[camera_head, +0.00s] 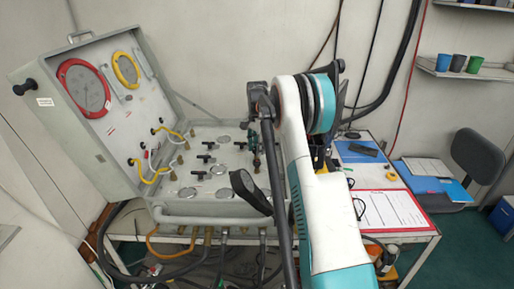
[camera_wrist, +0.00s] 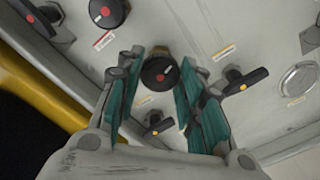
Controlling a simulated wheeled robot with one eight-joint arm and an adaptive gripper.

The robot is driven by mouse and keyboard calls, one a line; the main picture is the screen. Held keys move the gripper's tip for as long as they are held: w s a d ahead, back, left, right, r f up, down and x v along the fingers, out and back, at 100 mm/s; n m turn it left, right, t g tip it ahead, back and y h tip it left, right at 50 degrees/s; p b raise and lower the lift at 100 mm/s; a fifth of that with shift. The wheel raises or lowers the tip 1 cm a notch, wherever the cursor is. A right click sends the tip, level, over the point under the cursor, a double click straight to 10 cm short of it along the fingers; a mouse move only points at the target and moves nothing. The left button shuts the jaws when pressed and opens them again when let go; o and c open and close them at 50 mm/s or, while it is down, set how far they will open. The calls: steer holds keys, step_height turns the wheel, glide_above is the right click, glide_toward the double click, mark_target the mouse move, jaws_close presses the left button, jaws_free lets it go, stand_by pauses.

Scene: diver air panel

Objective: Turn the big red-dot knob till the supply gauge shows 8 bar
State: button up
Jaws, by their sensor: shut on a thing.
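In the wrist view, a black round knob with a red mark (camera_wrist: 158,76) sits between the teal pads of my gripper (camera_wrist: 162,62), which is shut on it. A second black knob with a red dot (camera_wrist: 107,10) is at the upper left, apart from the fingers. I cannot tell which knob is bigger. In the head view, my gripper (camera_head: 254,143) points down at the right part of the panel; the held knob is hidden there. A red-rimmed gauge (camera_head: 84,89) and a smaller yellow-rimmed gauge (camera_head: 126,70) are in the raised lid. Their readings are too small to read.
Several black T-handles (camera_head: 203,157) stand on the panel left of my gripper. One with a yellow dot (camera_wrist: 245,80) is close to the right finger in the wrist view. Yellow hoses (camera_head: 160,170) loop at the lid. A table with a clipboard (camera_head: 388,211) is right.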

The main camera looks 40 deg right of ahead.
steer(key=shift+m, duration=1.1)
steer(key=o, duration=1.1)
steer(key=shift+c, duration=0.2)
step_height(320, 180, up, 12)
